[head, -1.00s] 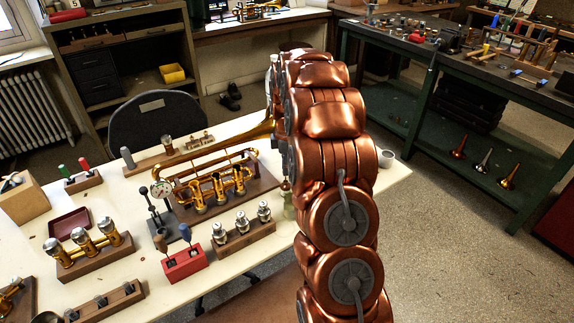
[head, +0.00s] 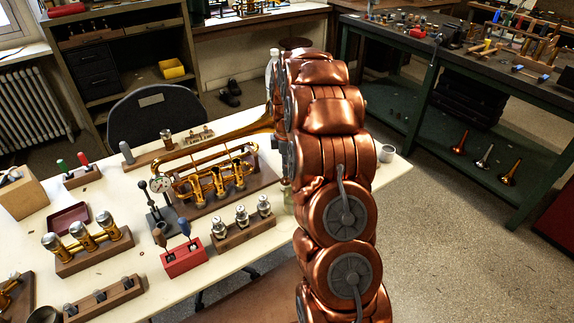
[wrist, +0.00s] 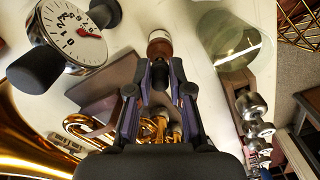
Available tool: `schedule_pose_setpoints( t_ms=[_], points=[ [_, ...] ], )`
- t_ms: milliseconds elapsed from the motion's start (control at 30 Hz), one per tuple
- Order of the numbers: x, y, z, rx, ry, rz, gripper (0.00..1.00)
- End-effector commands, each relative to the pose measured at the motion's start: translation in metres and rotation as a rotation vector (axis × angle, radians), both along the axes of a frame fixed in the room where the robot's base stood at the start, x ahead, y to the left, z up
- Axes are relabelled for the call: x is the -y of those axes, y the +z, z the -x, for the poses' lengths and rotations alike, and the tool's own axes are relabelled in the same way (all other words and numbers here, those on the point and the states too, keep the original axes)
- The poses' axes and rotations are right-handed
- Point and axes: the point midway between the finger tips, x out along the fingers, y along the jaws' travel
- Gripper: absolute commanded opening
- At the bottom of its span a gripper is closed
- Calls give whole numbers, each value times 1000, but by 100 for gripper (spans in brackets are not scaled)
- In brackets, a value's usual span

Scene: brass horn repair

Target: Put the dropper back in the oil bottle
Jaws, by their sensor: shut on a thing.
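My gripper (wrist: 160,78) shows in the wrist view, its fingers closed on the dropper (wrist: 160,46), which has a reddish-brown body and a pale round end. In the head view only a sliver of the bottle (head: 289,199) shows at the left edge of my arm, on the cream table. How far the dropper is above the table cannot be told.
The dial gauge (wrist: 75,32) stands left of the gripper in the wrist view. The brass horn (head: 215,180) lies on its wooden stand. A row of silver valves (head: 242,217) and a red tool block (head: 184,259) are nearby.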

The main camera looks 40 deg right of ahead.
Motion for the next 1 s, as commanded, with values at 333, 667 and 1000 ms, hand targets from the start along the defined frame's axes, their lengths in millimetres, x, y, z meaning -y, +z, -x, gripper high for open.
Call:
schedule_pose_setpoints(
  t_ms=[333,667,1000],
  points=[
    [0,-9,0,-1,0,-1,5],
    [0,-12,0,0,0,0,35],
    [0,-12,0,0,0,0,49]
  ],
)
